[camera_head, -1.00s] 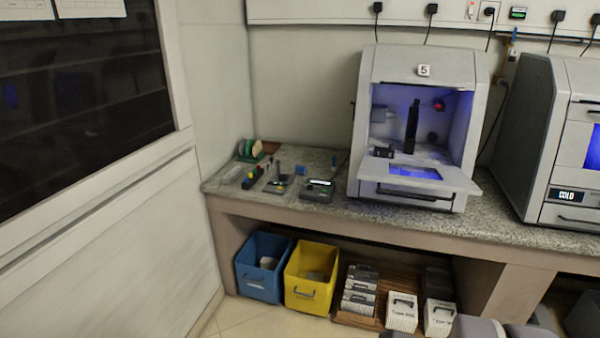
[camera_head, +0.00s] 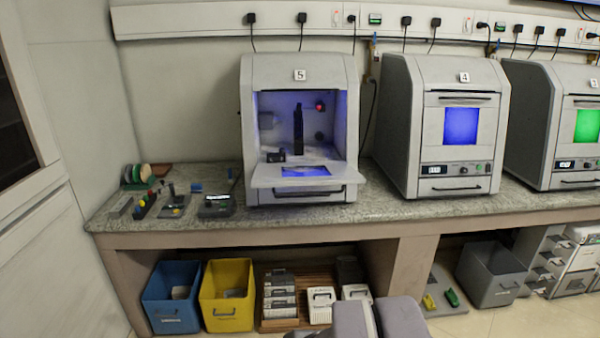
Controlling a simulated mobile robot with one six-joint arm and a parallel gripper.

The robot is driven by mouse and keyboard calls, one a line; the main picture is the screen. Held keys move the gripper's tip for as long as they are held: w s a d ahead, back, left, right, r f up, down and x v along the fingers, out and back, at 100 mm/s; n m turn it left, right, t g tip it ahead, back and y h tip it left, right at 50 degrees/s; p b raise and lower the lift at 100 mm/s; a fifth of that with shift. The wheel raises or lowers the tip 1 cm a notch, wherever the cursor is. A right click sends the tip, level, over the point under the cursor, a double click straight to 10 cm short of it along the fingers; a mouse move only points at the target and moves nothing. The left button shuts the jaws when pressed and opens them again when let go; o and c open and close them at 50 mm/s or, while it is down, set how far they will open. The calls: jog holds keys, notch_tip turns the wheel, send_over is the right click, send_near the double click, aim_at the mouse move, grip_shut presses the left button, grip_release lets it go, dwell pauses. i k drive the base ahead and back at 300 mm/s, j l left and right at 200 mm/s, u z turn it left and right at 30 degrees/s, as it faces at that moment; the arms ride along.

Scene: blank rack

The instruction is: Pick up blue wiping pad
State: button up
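A small blue piece (camera_head: 196,187), which looks like the blue wiping pad, lies on the speckled stone counter (camera_head: 370,207). It is near the back, left of the open machine numbered 5 and behind a small dark device with a display (camera_head: 216,205). It is too small here to make out its detail. My gripper is not in view. Only grey rounded parts, apparently of my own arm, show at the bottom edge.
The open machine (camera_head: 250,120) has its door folded down over the counter. Closed machines (camera_head: 395,140) stand to its right. Small tools and a disc rack (camera_head: 138,178) crowd the counter's left end. Blue (camera_head: 170,315) and yellow (camera_head: 227,312) bins stand below.

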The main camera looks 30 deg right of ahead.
aim_at(195, 188)
jog(key=i+j, duration=0.15)
jog(key=i, duration=0.55)
jog(key=i+j, duration=0.1)
jog(key=i, duration=0.55)
jog(key=i+j, duration=0.15)
jog(key=i, duration=0.55)
jog(key=i+j, duration=0.1)
jog(key=i, duration=0.6)
